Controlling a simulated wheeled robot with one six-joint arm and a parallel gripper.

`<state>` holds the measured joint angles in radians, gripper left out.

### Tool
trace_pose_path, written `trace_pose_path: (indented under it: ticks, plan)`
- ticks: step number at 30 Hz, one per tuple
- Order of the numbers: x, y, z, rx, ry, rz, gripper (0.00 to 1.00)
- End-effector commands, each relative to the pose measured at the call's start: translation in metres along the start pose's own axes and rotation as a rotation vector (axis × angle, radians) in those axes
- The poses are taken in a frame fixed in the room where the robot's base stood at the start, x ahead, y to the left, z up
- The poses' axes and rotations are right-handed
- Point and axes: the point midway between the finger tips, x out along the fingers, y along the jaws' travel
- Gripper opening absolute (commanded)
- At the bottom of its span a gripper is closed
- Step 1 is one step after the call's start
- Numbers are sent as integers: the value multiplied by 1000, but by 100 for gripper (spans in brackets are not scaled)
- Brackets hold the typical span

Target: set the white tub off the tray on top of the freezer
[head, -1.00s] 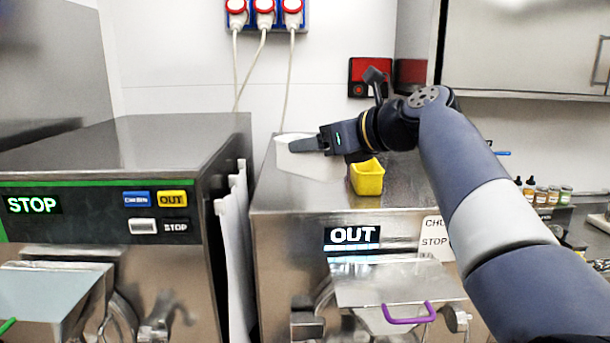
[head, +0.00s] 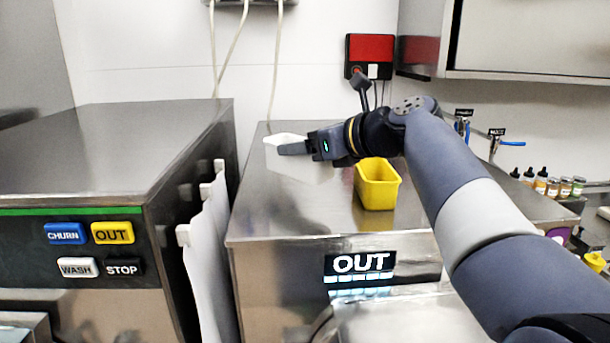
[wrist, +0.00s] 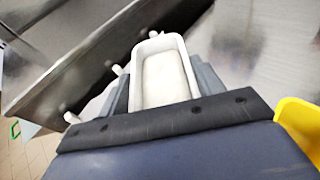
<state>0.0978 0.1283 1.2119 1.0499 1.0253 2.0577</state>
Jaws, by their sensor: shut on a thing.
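The small white tub (head: 285,139) is at the far left of the right freezer's steel top (head: 330,222) in the head view. My gripper (head: 284,147) is shut on it, with a dark finger across its near side. In the wrist view the open, empty-looking tub (wrist: 163,72) sits between the two grey fingers of my gripper (wrist: 165,92). The tub looks roughly level. A pale reflection shows on the steel below it; I cannot tell whether its base touches the top. I cannot make out a separate tray for certain.
A yellow tub (head: 378,186) stands on the same freezer top, right of my gripper; it also shows in the wrist view (wrist: 300,128). A second freezer (head: 120,145) stands to the left across a narrow gap with hanging white cloth (head: 208,240). The top's front left is clear.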

Motion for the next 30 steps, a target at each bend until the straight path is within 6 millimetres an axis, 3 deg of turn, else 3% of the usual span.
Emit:
trace_pose_path:
  ticks: [14, 27, 28, 30]
  plan:
    - [15, 0, -48, 2, -1, 0, 33]
    - [17, 0, -55, 0, -1, -1, 33]
    - [17, 0, -55, 0, 0, 0, 66]
    - [17, 0, -54, 0, 0, 0, 71]
